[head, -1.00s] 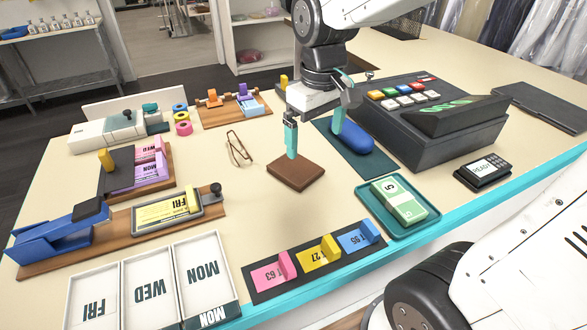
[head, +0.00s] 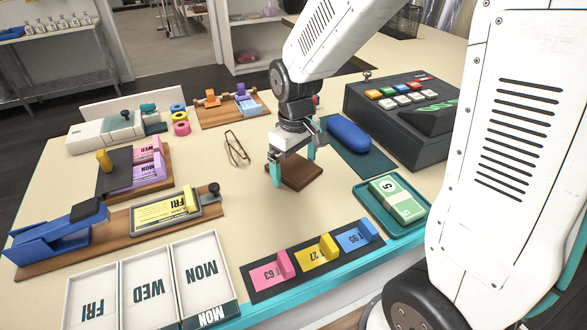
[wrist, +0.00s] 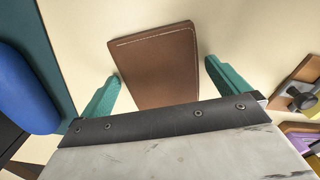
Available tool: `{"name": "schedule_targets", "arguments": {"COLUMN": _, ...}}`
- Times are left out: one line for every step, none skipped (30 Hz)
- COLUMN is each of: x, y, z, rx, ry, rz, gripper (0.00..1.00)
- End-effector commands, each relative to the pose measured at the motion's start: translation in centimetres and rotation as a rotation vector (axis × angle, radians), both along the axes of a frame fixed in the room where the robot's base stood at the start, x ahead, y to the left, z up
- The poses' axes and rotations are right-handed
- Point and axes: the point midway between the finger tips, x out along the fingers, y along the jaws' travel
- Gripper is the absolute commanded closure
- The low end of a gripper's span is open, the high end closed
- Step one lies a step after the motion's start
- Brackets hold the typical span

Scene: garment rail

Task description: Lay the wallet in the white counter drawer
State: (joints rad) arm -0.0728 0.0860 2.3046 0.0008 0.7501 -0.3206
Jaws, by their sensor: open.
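The brown wallet (head: 299,181) lies flat on the cream counter, in front of the blue oblong object. It also shows in the wrist view (wrist: 157,62), with stitching along one edge. My gripper (head: 293,166) is open over the wallet. In the wrist view its teal fingers (wrist: 161,88) stand on either side of the wallet, with a gap on each side. Whether the fingertips are down at the wallet's height is hard to tell. I cannot make out the white counter drawer in these views.
A blue oblong object (head: 348,134) rests on a dark green mat, with a cash register (head: 404,112) behind. A teal tray (head: 365,197) of banknotes and a numbered tag strip (head: 300,283) lie nearer the front edge. White day-labelled trays (head: 152,285) stand front left.

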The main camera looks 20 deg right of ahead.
Motion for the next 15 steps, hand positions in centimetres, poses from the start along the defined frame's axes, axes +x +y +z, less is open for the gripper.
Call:
{"name": "schedule_targets", "arguments": {"x": -0.01, "y": 0.0, "z": -0.12, "rx": 0.0, "ry": 0.0, "rz": 0.0, "gripper": 0.0}}
{"name": "schedule_targets", "arguments": {"x": -0.01, "y": 0.01, "z": -0.13, "rx": 0.0, "ry": 0.0, "rz": 0.0, "gripper": 0.0}}
{"name": "schedule_targets", "arguments": {"x": 0.0, "y": 0.01, "z": -0.12, "rx": 0.0, "ry": 0.0, "rz": 0.0, "gripper": 0.0}}
{"name": "schedule_targets", "arguments": {"x": 0.0, "y": 0.01, "z": -0.11, "rx": 0.0, "ry": 0.0, "rz": 0.0, "gripper": 0.0}}
{"name": "schedule_targets", "arguments": {"x": 0.0, "y": 0.01, "z": -0.1, "rx": 0.0, "ry": 0.0, "rz": 0.0, "gripper": 0.0}}
{"name": "schedule_targets", "arguments": {"x": 0.0, "y": 0.01, "z": -0.1, "rx": 0.0, "ry": 0.0, "rz": 0.0, "gripper": 0.0}}
{"name": "schedule_targets", "arguments": {"x": 0.0, "y": 0.01, "z": -0.09, "rx": 0.0, "ry": 0.0, "rz": 0.0, "gripper": 0.06}}
{"name": "schedule_targets", "arguments": {"x": 0.0, "y": 0.01, "z": -0.09, "rx": 0.0, "ry": 0.0, "rz": 0.0, "gripper": 0.14}}
{"name": "schedule_targets", "arguments": {"x": 0.0, "y": 0.01, "z": -0.08, "rx": 0.0, "ry": 0.0, "rz": 0.0, "gripper": 0.25}}
{"name": "schedule_targets", "arguments": {"x": 0.0, "y": 0.01, "z": -0.08, "rx": 0.0, "ry": 0.0, "rz": 0.0, "gripper": 0.33}}
{"name": "schedule_targets", "arguments": {"x": 0.0, "y": 0.01, "z": -0.08, "rx": 0.0, "ry": 0.0, "rz": 0.0, "gripper": 0.41}}
{"name": "schedule_targets", "arguments": {"x": 0.0, "y": 0.01, "z": -0.07, "rx": 0.0, "ry": 0.0, "rz": 0.0, "gripper": 0.41}}
{"name": "schedule_targets", "arguments": {"x": 0.01, "y": 0.01, "z": -0.06, "rx": 0.0, "ry": 0.0, "rz": 0.0, "gripper": 0.41}}
{"name": "schedule_targets", "arguments": {"x": 0.0, "y": 0.01, "z": -0.06, "rx": 0.0, "ry": 0.0, "rz": 0.0, "gripper": 0.44}}
{"name": "schedule_targets", "arguments": {"x": 0.01, "y": 0.01, "z": -0.06, "rx": 0.0, "ry": 0.0, "rz": 0.0, "gripper": 0.44}}
